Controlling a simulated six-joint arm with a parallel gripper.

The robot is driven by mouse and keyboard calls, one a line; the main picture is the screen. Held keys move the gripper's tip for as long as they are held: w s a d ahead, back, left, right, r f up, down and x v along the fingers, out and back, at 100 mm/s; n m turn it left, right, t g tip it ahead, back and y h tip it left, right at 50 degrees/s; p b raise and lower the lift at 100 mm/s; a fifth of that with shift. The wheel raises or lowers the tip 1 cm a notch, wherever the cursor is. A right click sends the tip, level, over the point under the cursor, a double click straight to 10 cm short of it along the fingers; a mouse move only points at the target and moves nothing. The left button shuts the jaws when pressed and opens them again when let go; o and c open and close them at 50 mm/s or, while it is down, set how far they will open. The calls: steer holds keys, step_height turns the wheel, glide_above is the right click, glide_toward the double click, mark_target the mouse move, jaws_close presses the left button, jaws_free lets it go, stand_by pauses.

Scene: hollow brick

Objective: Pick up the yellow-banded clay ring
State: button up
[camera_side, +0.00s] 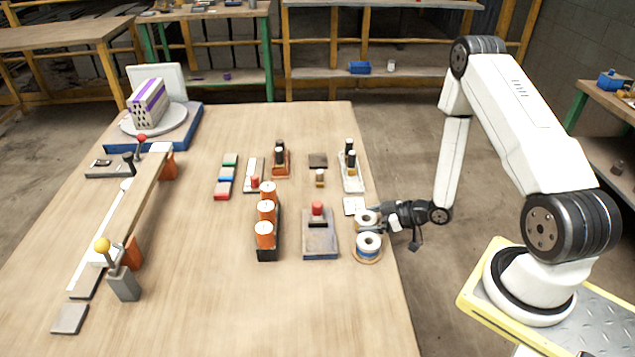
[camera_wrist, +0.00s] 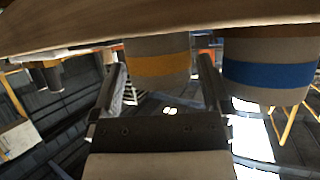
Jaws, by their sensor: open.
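The yellow-banded clay ring (camera_wrist: 158,64) shows in the wrist view as a grey cylinder with a yellow-orange stripe. It lies between the two fingers of my open gripper (camera_wrist: 161,85), close to the left finger and with a narrow gap to the right finger. In the side view, my gripper (camera_side: 374,219) reaches in low from the right at a pale ring (camera_side: 365,216) with a dark hole, which looks like the same one. A blue-banded ring (camera_wrist: 268,74) stands just right of the right finger; it also shows in the side view (camera_side: 368,243).
The blue-banded ring stands on a round wooden base (camera_side: 367,260) near the table's right edge. A grey block with a red knob (camera_side: 319,232) and a rack of orange cylinders (camera_side: 266,225) stand to the left. A white dotted plate (camera_side: 353,206) lies just behind the rings.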

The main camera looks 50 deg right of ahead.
steer(key=shift+x, duration=0.8)
steer(key=c, duration=1.1)
